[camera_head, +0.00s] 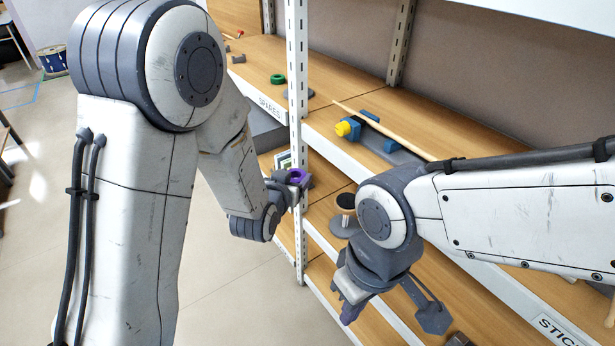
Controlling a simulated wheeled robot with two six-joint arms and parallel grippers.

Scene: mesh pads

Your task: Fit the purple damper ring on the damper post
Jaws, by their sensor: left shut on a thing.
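The purple damper ring (297,177) is held in my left gripper (288,184), just beside the white slotted shelf upright. The jaws are shut on it. To the right on the lower shelf stands a short post with a round black top (346,201) and a wide grey disc base (341,228); I cannot tell for sure that it is the damper post. The ring is apart from it, to its left. My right gripper (347,303) points down in front of the shelves, below the post. Its jaw opening is not clear, and a purplish patch shows at its tip.
The upper shelf holds a yellow and blue object (348,128), a long wooden stick (385,131) and a green ring (277,79). The white shelf upright (297,60) stands close to my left gripper. The floor at lower left is clear.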

